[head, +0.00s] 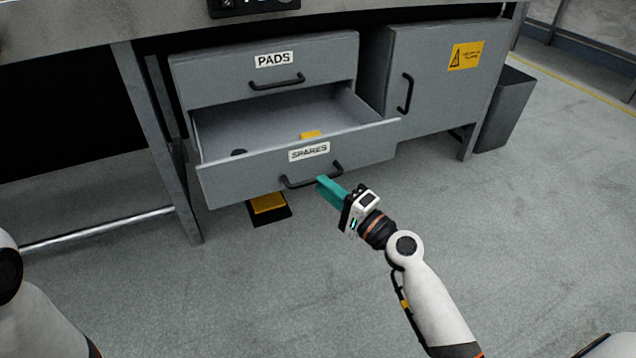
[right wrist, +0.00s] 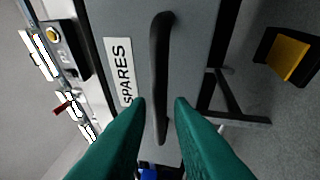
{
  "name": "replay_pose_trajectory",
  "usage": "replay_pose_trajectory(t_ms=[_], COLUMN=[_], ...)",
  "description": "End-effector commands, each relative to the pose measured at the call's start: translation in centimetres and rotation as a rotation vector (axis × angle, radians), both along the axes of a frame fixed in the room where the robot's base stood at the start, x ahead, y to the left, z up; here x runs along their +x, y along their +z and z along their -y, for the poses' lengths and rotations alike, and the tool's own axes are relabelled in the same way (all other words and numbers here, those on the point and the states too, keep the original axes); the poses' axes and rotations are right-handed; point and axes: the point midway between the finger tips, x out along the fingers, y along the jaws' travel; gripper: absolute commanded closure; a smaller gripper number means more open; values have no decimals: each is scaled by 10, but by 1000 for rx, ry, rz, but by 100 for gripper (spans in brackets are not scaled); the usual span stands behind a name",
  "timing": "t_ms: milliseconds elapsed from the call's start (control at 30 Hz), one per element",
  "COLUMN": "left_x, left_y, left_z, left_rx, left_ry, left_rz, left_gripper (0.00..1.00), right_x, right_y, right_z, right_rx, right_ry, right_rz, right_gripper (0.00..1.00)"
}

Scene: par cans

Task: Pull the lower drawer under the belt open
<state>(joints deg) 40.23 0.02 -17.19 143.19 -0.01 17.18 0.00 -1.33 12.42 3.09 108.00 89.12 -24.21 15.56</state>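The lower drawer (head: 240,179), a grey front labelled SPARES, stands pulled out, with its inside showing. Its black bar handle (head: 312,181) also shows in the right wrist view (right wrist: 160,70). My right gripper (head: 322,182) has its teal fingers at the handle. In the right wrist view the fingers are apart, with the handle running through the gap between them and clear space on both sides; I see no grip on it. My left gripper is out of view.
The drawer above, labelled PADS (head: 320,72), is shut. A cabinet door (head: 440,75) with a yellow label is at the right, beside a grey bin (head: 503,108). A yellow and black item (head: 268,206) lies on the floor under the drawer. The drawer holds a yellow item (head: 311,134).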

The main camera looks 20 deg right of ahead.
Motion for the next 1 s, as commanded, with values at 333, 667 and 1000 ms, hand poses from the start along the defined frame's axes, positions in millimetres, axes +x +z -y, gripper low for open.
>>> replay_pose_trajectory(t_ms=[333, 667, 1000], left_x=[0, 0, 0], left_y=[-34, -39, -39], left_z=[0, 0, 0], left_rx=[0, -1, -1], left_ry=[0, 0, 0], left_rz=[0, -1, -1], left_gripper=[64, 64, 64], right_x=[-63, -77, -77], right_y=[-17, -15, -15], right_z=[29, 35, 35], right_rx=[-3, -1, -1], right_ry=[0, 1, 1], right_rz=[-2, 0, 0], right_gripper=[80, 80, 80])
